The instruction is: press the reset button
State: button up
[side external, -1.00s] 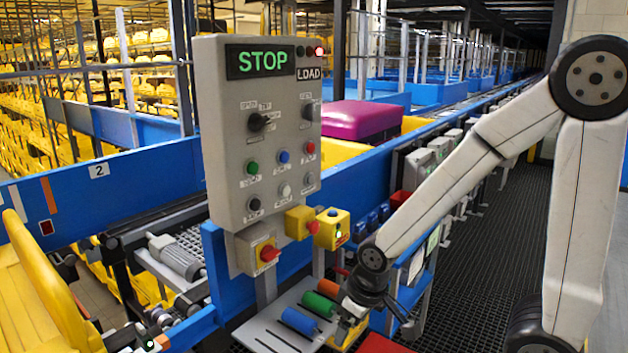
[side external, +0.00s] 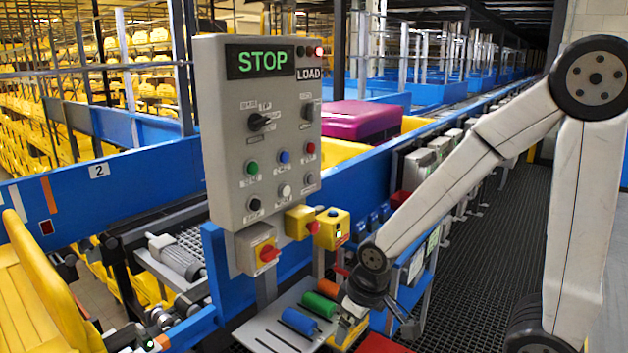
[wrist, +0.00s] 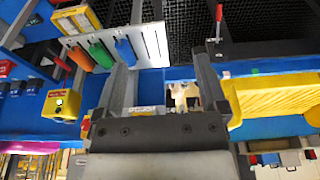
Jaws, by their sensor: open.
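The grey control panel (side external: 238,190) stands upright in the side external view. It carries green (side external: 252,168), blue (side external: 284,157), red (side external: 311,148), black (side external: 254,204) and white (side external: 285,191) buttons. Their labels are too small to read, so I cannot tell which is the reset button. My gripper (side external: 347,330) is open, low, below and right of the panel, beside the grey shelf. In the wrist view my two fingers (wrist: 163,70) stand apart with nothing between them.
A grey shelf (side external: 272,332) holds blue (side external: 299,321), green (side external: 319,304) and orange (side external: 328,288) cylinders close to my gripper. Red knobs on yellow mounts (side external: 267,254) protrude under the panel. The blue conveyor wall (side external: 365,167) runs behind. The dark grated floor (side external: 480,240) is open at right.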

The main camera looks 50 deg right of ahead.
grip_shut()
dwell(1.5)
